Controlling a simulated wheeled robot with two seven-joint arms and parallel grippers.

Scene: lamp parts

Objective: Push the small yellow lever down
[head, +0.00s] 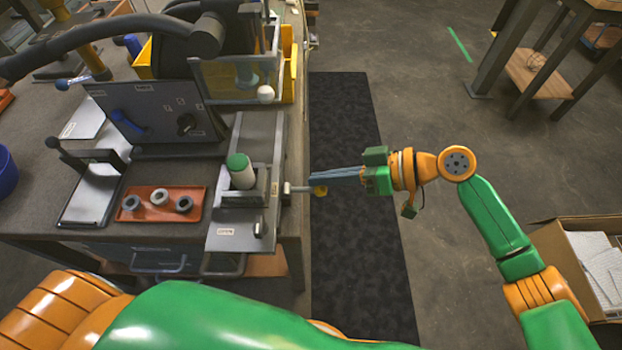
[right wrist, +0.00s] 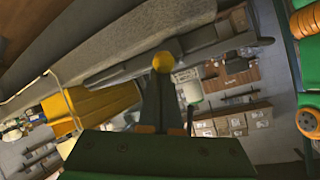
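The small yellow lever ends in a round yellow knob (head: 320,190) on a short metal rod that sticks out to the right of a grey fixture (head: 232,215) at the bench's right edge. My right gripper (head: 314,178) reaches in from the right, its long grey fingers lying together. The fingertips are right at the knob, which shows just below them in the head view. In the right wrist view the knob (right wrist: 163,62) shows at the fingertips of my gripper (right wrist: 162,80). I cannot tell whether they touch. My left gripper is not in view.
A white cylinder with a green top (head: 241,171) stands on the fixture. A red-brown tray (head: 148,213) with grey rings and an upright dark panel (head: 140,118) are to its left. A dark mat (head: 345,270) covers the floor beside the bench. An open carton (head: 590,262) stands at right.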

